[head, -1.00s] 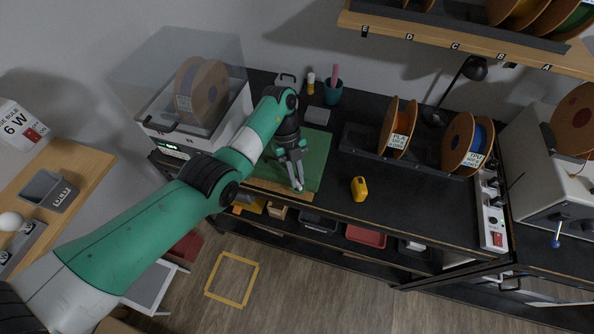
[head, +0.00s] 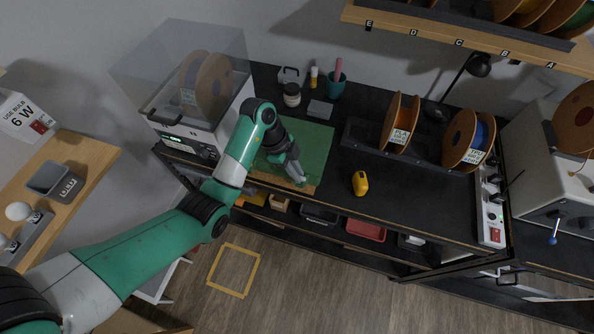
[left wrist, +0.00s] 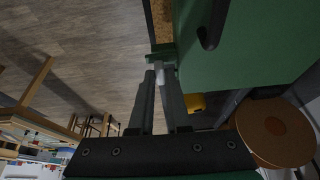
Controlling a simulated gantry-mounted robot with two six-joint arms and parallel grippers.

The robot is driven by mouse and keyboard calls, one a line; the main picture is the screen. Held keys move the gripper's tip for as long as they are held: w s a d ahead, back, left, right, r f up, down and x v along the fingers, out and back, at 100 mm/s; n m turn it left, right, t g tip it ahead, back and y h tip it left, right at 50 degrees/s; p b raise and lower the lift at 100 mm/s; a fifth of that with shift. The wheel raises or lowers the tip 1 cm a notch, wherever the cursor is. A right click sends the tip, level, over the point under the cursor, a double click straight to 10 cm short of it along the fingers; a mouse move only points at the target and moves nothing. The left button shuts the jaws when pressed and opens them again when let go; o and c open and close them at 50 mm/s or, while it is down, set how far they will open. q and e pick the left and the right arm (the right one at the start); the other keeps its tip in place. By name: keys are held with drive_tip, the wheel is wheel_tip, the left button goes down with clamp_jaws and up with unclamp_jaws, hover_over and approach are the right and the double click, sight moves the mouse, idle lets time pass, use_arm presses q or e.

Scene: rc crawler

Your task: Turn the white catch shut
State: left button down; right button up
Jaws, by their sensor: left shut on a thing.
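My left gripper (head: 299,180) is at the front edge of the green mat (head: 312,150) in the head view, its fingers close together. In the left wrist view its fingertips (left wrist: 160,72) close on a small pale piece that looks like the white catch (left wrist: 164,76). Most of that piece is hidden by the fingers. A small green part (left wrist: 160,53) lies just beyond the tips, by the mat edge. I cannot tell how far the catch is turned. My right gripper is not in view.
A yellow tool (head: 360,183) lies right of the mat. Spools (head: 399,124) stand in a dark rack behind it. A white box with a clear cover (head: 205,130) stands at left. A jar (head: 292,95) and a teal cup (head: 336,91) stand behind the mat.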

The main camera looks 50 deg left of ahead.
use_arm(q)
drive_tip(key=shift+n, duration=0.3)
drive_tip(key=c, duration=0.9)
unclamp_jaws()
